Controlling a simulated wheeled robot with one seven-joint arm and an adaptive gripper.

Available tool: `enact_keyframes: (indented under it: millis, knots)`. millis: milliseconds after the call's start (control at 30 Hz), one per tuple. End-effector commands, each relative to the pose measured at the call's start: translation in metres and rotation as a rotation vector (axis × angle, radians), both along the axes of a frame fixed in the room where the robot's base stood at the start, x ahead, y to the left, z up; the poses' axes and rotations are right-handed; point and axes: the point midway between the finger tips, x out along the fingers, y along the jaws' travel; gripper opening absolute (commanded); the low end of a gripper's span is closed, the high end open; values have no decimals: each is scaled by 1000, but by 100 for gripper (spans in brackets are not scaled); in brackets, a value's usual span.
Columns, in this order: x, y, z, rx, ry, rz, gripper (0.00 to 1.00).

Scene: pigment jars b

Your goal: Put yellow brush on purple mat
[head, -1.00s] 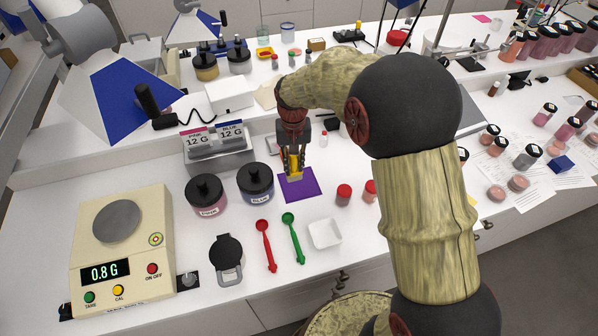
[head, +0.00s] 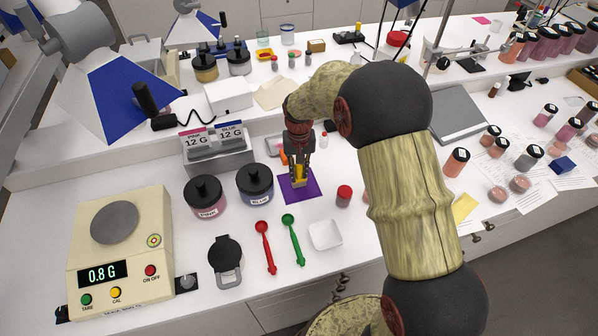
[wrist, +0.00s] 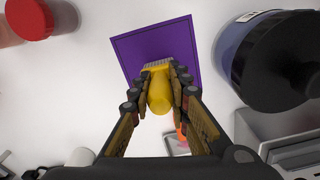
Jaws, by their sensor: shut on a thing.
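The yellow brush (wrist: 160,94) is between the fingers of my gripper (wrist: 160,82), which is shut on it. In the wrist view its pale bristles point toward the purple mat (wrist: 185,38) and overlap the mat's near edge in the picture. In the head view my gripper (head: 299,180) is over the mat (head: 312,189), with the yellow brush (head: 299,174) showing at the fingertips. I cannot tell whether the brush touches the mat. My fingers and arm hide part of the brush and the mat's back part.
The jar labelled BLUE (head: 255,184) stands close left of the mat, with the PINK jar (head: 205,197) beyond it. A red-capped jar (head: 344,195) stands to the right. Red (head: 265,245) and green (head: 293,238) spoons and a white dish (head: 325,235) lie in front.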

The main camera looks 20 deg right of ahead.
Motion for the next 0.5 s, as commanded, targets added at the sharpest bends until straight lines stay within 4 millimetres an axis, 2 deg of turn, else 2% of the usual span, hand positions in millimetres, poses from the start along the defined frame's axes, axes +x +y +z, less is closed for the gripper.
enact_keyframes:
  millis: [33,67,367,500]
  knots:
    - [0,0,-3,0,1,0,0]
    - [0,0,-2,0,1,0,19]
    - [0,0,-2,0,1,0,36]
    - [0,0,-2,0,1,0,36]
